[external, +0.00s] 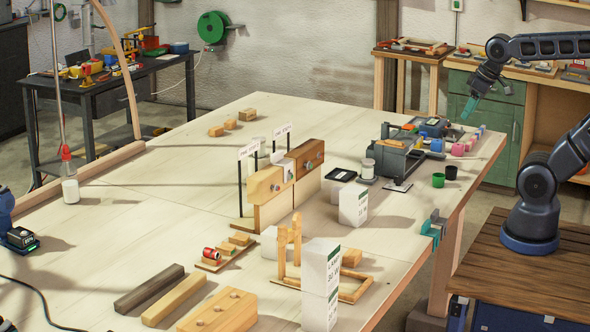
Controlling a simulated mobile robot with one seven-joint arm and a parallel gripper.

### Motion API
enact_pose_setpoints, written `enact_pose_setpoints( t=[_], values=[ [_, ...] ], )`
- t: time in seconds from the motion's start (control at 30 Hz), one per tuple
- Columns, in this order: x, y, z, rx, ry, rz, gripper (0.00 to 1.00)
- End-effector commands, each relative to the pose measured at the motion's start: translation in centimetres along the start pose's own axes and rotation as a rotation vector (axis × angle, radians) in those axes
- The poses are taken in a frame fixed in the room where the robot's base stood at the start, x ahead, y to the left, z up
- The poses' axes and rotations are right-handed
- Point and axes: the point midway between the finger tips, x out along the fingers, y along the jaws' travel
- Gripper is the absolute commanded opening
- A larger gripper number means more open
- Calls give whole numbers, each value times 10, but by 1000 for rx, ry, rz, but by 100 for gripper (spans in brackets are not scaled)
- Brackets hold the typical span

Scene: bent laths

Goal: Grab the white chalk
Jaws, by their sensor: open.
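I cannot pick out the white chalk with certainty.
A dark grey machine (398,158) stands left of the row, with a green cup (438,180) and a black cup (451,172) in front. White boxes (321,283) stand nearer the front. A wooden fixture (272,192) stands mid-bench.

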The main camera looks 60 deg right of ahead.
Motion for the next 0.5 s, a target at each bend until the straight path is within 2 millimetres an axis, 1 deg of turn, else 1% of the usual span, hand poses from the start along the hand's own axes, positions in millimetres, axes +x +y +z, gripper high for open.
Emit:
enact_pose_setpoints(
  t=[0.33,0.43,0.5],
  values=[
    [0,0,-2,-9,-3,2,55],
    [3,-1,-11,-45,-17,8,55],
    [6,-1,-21,-91,-35,17,55]
  ],
)
